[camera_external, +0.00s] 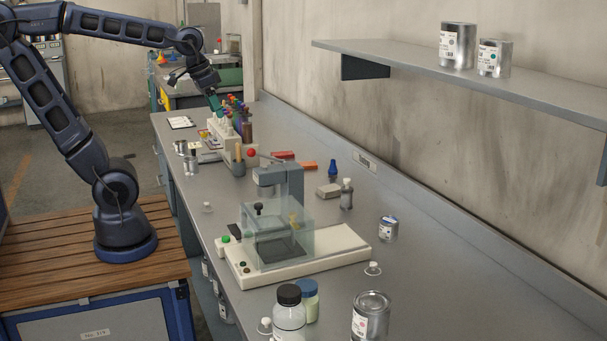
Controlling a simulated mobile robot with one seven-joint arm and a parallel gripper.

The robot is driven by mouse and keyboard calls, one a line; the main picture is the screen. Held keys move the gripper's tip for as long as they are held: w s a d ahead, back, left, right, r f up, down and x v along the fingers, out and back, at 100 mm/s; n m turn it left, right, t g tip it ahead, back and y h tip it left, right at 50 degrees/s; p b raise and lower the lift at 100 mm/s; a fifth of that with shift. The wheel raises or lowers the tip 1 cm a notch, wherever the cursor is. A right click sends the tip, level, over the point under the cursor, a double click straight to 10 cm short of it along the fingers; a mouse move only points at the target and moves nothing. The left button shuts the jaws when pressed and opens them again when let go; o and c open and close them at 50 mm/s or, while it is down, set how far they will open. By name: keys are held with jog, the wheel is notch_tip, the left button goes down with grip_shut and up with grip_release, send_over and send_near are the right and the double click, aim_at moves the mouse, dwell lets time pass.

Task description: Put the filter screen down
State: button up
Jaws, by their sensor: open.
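My gripper (216,106) is at the far left of the grey bench (340,289), above or beside a rack of small coloured bottles (236,112). It points down and looks small at this distance. Its fingers are apart, and I can make out nothing held between them. I cannot pick out the filter screen with certainty in this view. It may be hidden among the crowded items near the gripper or too small to tell.
A machine with a clear guard (278,232) stands mid-bench. Bottles (289,312) and a metal can (370,316) stand at the front. Red blocks (283,155) lie behind the machine. A wall shelf (400,57) holds two cans. Bare bench lies at the right front.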

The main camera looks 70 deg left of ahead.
jog(key=s+f, duration=0.2)
jog(key=s, duration=0.5)
jog(key=shift+s+a+f+t, duration=0.15)
jog(key=shift+s+t, duration=0.05)
jog(key=shift+t, duration=0.2)
